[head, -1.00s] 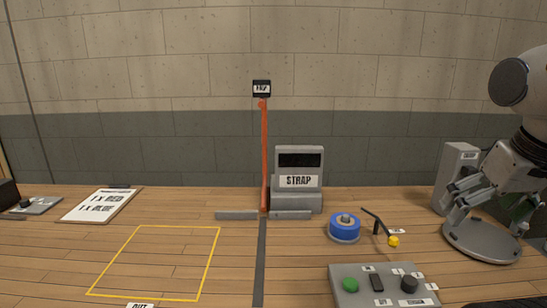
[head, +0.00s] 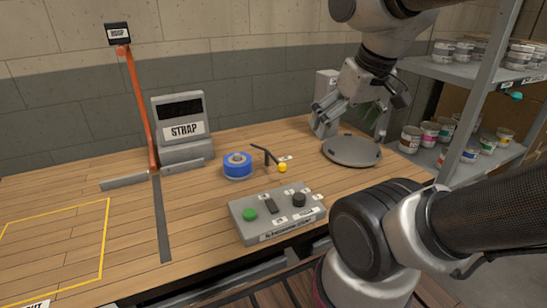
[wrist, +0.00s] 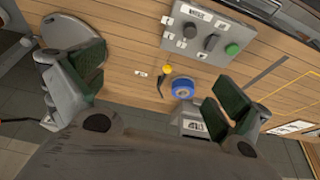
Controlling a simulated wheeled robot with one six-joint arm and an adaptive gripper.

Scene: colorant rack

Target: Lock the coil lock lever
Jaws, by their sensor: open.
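The coil lock lever (head: 266,156) is a thin black bent handle on a short post, with a yellow knob (head: 282,168) at its end, just right of the blue strap coil (head: 237,165). The lever also shows in the wrist view (wrist: 161,86), between the fingers in the picture, with the coil (wrist: 182,88) beside it. My gripper (head: 354,126) is open and empty, up and right of the lever in the head view, apart from it. In the wrist view its green-padded fingers (wrist: 155,88) are wide apart. The small label by the lever is unreadable.
A grey control box (head: 277,214) with a green button and black knobs stands in front of the lever. The STRAP machine (head: 180,130) is behind left. A round grey plate (head: 352,151) lies right, under my gripper. Shelves with paint cans (head: 430,132) stand far right.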

